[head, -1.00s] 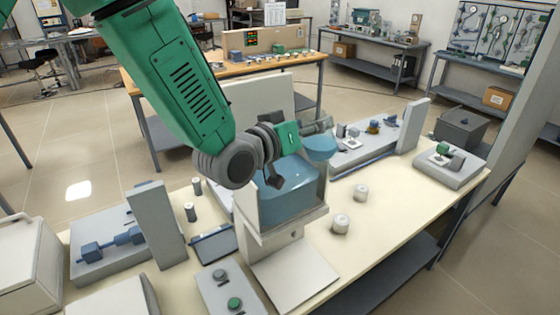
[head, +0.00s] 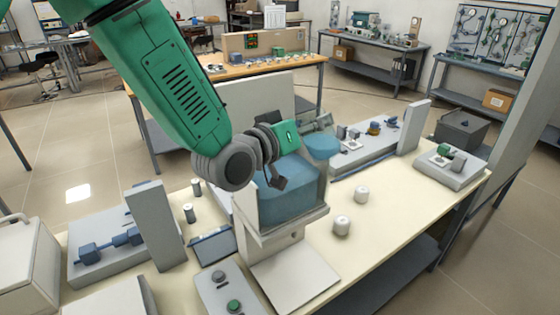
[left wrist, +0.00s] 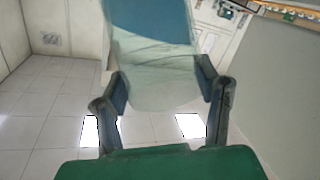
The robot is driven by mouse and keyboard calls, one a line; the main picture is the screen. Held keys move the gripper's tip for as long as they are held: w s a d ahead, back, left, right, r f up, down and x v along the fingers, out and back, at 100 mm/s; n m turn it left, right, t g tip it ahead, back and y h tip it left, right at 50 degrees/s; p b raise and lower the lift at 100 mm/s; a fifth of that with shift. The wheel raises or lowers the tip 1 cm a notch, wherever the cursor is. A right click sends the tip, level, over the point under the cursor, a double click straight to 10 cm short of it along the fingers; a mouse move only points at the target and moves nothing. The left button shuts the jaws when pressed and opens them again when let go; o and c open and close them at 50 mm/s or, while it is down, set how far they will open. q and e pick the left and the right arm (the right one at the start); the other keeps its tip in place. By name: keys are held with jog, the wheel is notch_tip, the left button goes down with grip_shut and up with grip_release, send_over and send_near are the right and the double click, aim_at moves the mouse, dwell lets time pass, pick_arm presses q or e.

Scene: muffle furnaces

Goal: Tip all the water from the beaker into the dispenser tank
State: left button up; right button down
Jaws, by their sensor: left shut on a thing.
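My left gripper (head: 314,125) is shut on the clear beaker (left wrist: 150,88), whose sides lie between its two fingers in the left wrist view. In the head view the beaker, with blue water (head: 321,146) in it, hangs at the far right of the dispenser tank. The beaker looks tilted; I cannot make out its rim or a stream. The clear dispenser tank (head: 293,226) stands on a grey base and holds blue water. My wrist hides part of its back and left side. My right gripper is out of view.
Two small white jars (head: 342,225) stand right of the tank. A grey control box (head: 222,292) with a green button sits at front left. A grey upright panel (head: 155,226) stands farther left. The bench (head: 395,222) is clear at right front.

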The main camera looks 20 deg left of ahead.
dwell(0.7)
pick_arm(q)
jog(key=shift+a+n+b, duration=0.1)
jog(key=shift+n+b, duration=0.2)
jog(key=shift+b, duration=0.25)
jog(key=shift+f, duration=0.1)
jog(key=shift+a+n+t+b, duration=0.1)
jog(key=shift+n+t+b, duration=0.25)
jog(key=shift+b, duration=0.2)
dwell(0.6)
jog(key=shift+n+b, duration=0.45)
jog(key=shift+b, duration=0.1)
jog(key=shift+t+h, duration=0.25)
jog(key=shift+h, duration=0.05)
jog(key=shift+a+f+n+b, duration=0.1)
jog(key=shift+n+b, duration=0.2)
jog(key=shift+b, duration=0.2)
